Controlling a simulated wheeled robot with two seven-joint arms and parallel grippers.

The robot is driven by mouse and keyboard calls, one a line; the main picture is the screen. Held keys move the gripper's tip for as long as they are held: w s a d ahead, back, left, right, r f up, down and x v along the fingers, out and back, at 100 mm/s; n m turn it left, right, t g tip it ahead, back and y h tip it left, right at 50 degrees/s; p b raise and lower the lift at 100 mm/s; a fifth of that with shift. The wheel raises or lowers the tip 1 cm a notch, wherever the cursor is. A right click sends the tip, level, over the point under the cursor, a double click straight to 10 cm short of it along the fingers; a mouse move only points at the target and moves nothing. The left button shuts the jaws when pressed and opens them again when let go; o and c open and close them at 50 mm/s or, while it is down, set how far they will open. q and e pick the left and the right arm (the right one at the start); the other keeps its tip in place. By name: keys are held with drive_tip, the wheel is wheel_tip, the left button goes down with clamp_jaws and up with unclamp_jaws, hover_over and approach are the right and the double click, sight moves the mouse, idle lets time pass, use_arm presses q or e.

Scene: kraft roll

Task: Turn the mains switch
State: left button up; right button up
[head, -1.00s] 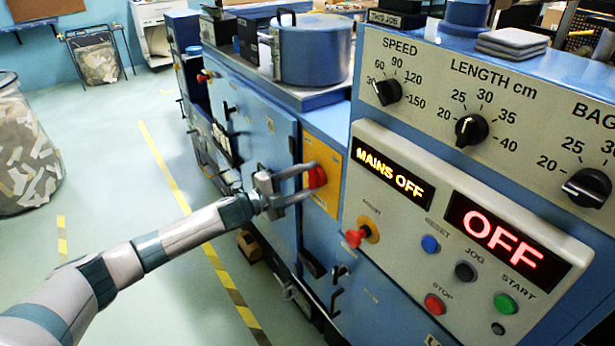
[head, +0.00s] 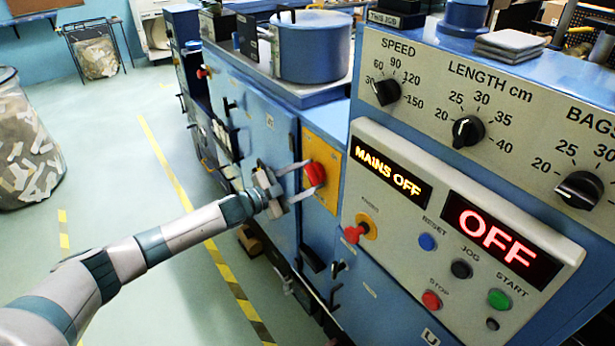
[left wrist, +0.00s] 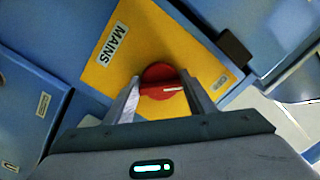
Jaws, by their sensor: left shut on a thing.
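The mains switch (head: 315,174) is a red rotary knob on a yellow plate (head: 329,150) on the side of the blue machine. It also shows in the left wrist view (left wrist: 160,74), where the plate (left wrist: 118,72) bears the word MAINS. My left gripper (head: 308,177) is shut on the red knob, one finger on each side; it shows in the left wrist view (left wrist: 163,92) too. The gripper is tilted. A display (head: 390,172) on the panel reads MAINS OFF, and a larger display (head: 499,240) reads OFF. My right gripper is not in view.
Door handles (head: 313,258) stick out below the switch. Open floor with yellow tape lies left; a waste bin (head: 28,140) stands there.

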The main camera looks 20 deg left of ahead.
use_arm(q)
drive_tip(key=shift+f, duration=0.1)
drive_tip(key=o, duration=1)
drive_tip(key=shift+o, duration=0.2)
drive_tip(key=shift+s+a, duration=0.1)
drive_tip(key=b+v, duration=0.5)
drive_tip(key=v, duration=1.2)
drive_tip(key=shift+b, duration=0.4)
drive_tip(key=shift+a+f, duration=0.1)
drive_tip(key=shift+a, duration=0.05)
